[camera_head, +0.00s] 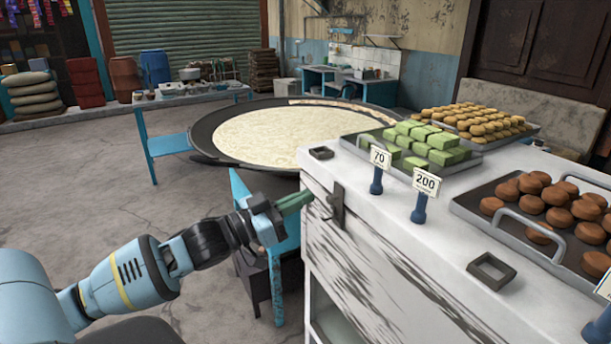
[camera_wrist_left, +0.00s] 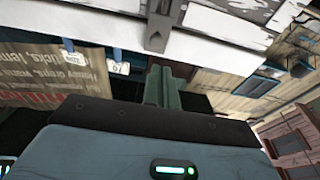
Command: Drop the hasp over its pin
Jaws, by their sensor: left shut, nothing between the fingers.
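The hasp (camera_head: 337,204) is a dark metal strap on the front face of the white counter, near its far left corner. It also shows at the top of the left wrist view (camera_wrist_left: 158,28). I cannot make out the pin separately from the hasp. My left gripper (camera_head: 309,196) has green fingers, shut and empty, pointing at the hasp from its left. In the left wrist view the fingertips (camera_wrist_left: 160,72) are just below the hasp, and a small gap appears between them. My right gripper is not in view.
The worn white counter (camera_head: 370,215) fills the right side. It carries trays of green (camera_head: 430,145) and brown sweets (camera_head: 550,205), and price signs (camera_head: 425,182). A wide pan (camera_head: 300,130) of milk stands behind the gripper on a blue stand (camera_head: 285,225). The floor at left is clear.

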